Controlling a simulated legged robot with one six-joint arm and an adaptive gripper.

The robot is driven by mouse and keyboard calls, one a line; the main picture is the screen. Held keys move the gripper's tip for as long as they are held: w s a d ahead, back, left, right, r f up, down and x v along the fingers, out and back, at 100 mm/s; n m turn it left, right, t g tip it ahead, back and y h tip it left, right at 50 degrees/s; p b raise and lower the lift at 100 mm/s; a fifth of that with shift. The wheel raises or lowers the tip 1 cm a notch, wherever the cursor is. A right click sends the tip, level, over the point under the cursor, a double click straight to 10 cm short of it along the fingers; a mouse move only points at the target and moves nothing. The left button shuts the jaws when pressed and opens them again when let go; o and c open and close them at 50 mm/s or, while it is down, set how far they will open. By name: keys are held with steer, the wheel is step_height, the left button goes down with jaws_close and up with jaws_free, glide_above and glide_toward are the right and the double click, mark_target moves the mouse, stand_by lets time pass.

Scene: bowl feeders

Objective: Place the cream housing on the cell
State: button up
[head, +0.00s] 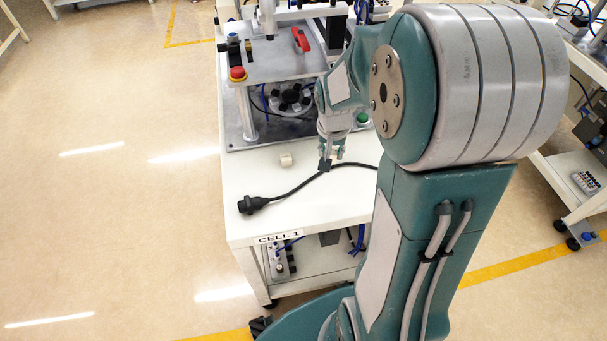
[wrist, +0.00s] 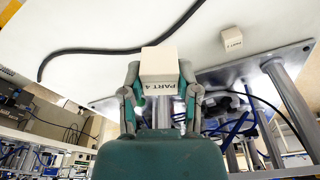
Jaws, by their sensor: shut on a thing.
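A cream housing (wrist: 160,66), a block marked PART 4, sits between the fingers of my gripper (wrist: 158,88) in the wrist view. My gripper is shut on it. In the head view my gripper (head: 328,160) hangs over the white top of the cell (head: 300,205), the cart marked CELL 1. The held block is hard to make out there, and its gap to the top cannot be judged. A second small cream block (head: 286,159) rests on the top, left of my gripper; it also shows in the wrist view (wrist: 232,39) with a PART label.
A black cable (head: 295,187) with a plug (head: 250,204) crosses the white top near the front edge. A metal fixture with a red button (head: 237,73) stands at the back of the cell. Some bare top lies around the cable.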

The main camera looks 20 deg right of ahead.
steer(key=w+a+f, duration=0.3)
steer(key=a, duration=0.5)
glide_above(278, 187)
steer(key=f, duration=0.6)
steer(key=shift+s+d, duration=0.1)
steer(key=shift+s, duration=0.2)
steer(key=f, duration=0.3)
steer(key=shift+w+a+f, duration=0.1)
steer(key=shift+a+f, duration=0.1)
steer(key=shift+a, duration=0.15)
steer(key=shift+d+f, duration=0.1)
steer(key=shift+f, duration=0.1)
steer(key=o, duration=1)
steer(key=shift+o, duration=0.2)
